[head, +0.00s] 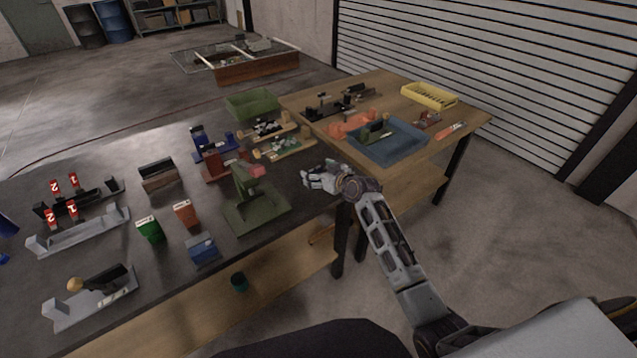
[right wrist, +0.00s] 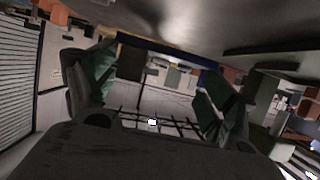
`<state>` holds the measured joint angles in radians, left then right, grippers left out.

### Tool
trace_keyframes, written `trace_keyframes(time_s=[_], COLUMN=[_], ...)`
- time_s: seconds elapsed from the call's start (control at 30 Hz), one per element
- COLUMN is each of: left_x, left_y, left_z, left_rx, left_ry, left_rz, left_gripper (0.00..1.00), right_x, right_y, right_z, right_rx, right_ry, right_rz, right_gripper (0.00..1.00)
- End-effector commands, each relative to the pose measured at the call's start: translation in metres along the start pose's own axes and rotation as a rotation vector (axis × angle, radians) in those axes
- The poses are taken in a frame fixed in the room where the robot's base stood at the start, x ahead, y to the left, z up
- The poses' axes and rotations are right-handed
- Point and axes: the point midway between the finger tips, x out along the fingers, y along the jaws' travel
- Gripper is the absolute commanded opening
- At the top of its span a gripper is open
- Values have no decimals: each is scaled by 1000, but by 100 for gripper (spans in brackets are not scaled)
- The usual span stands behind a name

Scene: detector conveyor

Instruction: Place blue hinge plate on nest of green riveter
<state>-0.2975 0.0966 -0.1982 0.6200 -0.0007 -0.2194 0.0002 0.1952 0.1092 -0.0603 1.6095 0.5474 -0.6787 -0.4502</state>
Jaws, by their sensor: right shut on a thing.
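The green riveter (head: 256,208) stands upright near the front edge of the dark table, with a pinkish-red part at its top. Its nest is too small to make out clearly. My right gripper (head: 311,179) is to the right of the riveter, apart from it, over the table's right part. In the right wrist view the fingers (right wrist: 160,72) are shut on a thin dark blue bar that spans between the tips, which looks like the blue hinge plate (right wrist: 172,52). In the head view the plate cannot be made out at the fingers.
Red (head: 218,168) and blue (head: 207,149) riveters stand behind the green one. A blue box (head: 202,251), a red box (head: 185,214) and a green box (head: 149,229) stand to its left. A wooden table with a blue tray (head: 412,150) lies behind my right gripper.

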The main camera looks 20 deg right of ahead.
Motion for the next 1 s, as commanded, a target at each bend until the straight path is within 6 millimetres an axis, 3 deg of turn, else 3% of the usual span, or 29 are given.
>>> trace_keyframes(time_s=[0.27,0.67,1.0], left_x=[0,-3,-3], left_y=[4,18,12], left_z=[-1,-4,-2], left_rx=[-2,-7,-4], left_ry=[1,4,2], left_rz=[4,19,13], left_gripper=[100,100,100], right_x=[2,16,17], right_y=[0,0,0], right_z=[4,40,42], right_rx=[1,1,-1], right_ry=[0,0,1], right_rz=[0,1,1], right_gripper=[55,55,55])
